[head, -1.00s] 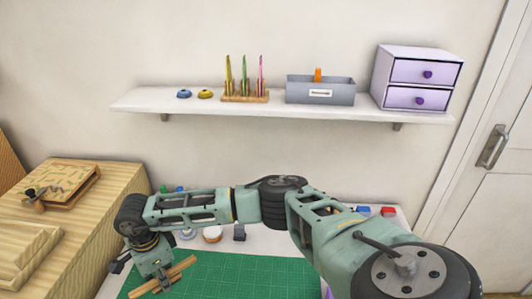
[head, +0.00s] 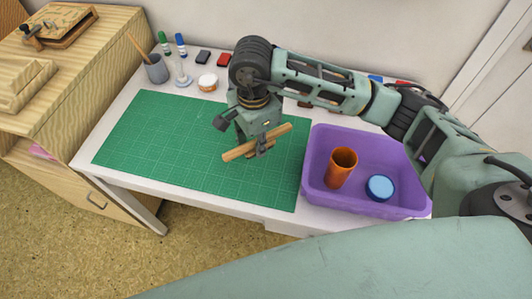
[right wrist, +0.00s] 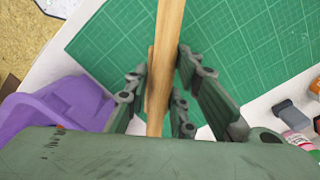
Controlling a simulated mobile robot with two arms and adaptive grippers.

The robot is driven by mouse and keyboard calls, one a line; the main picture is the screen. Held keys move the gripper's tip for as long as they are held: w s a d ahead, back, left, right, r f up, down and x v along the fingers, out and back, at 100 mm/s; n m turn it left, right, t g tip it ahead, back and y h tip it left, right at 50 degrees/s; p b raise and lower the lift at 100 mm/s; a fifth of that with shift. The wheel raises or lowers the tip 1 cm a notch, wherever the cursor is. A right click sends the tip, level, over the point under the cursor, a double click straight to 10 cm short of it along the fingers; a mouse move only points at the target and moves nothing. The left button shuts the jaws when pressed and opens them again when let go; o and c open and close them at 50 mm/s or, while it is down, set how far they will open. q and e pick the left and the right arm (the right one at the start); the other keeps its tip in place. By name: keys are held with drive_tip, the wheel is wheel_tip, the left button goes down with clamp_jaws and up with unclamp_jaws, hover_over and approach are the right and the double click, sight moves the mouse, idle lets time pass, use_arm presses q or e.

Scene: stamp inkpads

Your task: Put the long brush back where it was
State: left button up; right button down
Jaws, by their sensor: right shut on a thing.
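My right gripper (head: 256,142) is shut on a long, pale wooden piece (head: 237,153), which looks like the long brush; I see no bristles. It is held roughly level above the right part of the green cutting mat (head: 150,135). In the right wrist view the wooden piece (right wrist: 170,30) runs lengthwise between the fingers of the right gripper (right wrist: 163,92), over the mat. A grey cup (head: 157,70) with a thin wooden stick (head: 137,47) in it stands at the table's back left. My left gripper is not in view.
A purple bin (head: 312,180) right of the mat holds an orange cup (head: 342,168) and a blue round lid (head: 380,188). Green and blue markers (head: 181,45), a white jar (head: 207,83) and dark and red pads (head: 228,59) line the back. The mat's left part is clear.

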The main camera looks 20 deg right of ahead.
sight(257, 165)
wheel_tip(257, 165, down, 2)
drive_tip(key=shift+w+a+f, duration=0.1)
drive_tip(key=shift+f, duration=0.1)
wheel_tip(257, 165, down, 4)
drive_tip(key=shift+r+p, duration=0.1)
drive_tip(key=shift+p, duration=0.3)
drive_tip(key=shift+f, duration=0.2)
drive_tip(key=shift+f+b, duration=0.2)
drive_tip(key=shift+b, duration=0.15)
drive_tip(key=c, duration=1.5)
unclamp_jaws()
drive_tip(key=shift+r, duration=0.1)
